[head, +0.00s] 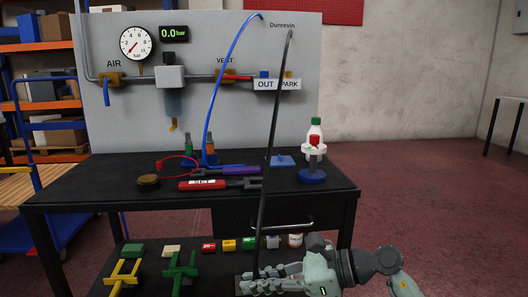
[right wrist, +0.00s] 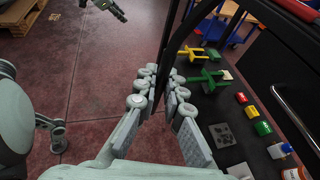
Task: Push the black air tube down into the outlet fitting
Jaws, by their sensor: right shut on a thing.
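The long black air tube (head: 272,140) slants down in front of the panel, from a bent top just below the word Dunrevin to my right gripper (head: 258,284). In the right wrist view, my right gripper (right wrist: 160,98) has its fingers closed around the tube (right wrist: 167,45). The tube's lower end is not clear. The outlet fitting, with a blue top (head: 264,74), stands behind the OUT label on the panel, up and away from the gripper. A grey gripper-like shape, probably my left gripper (right wrist: 108,9), is small at the top of the right wrist view.
A blue tube (head: 222,85) arcs down to the black table (head: 110,185). The gauge display (head: 174,32) reads 0.0 bar. A lower shelf (head: 150,255) holds yellow and green holders.

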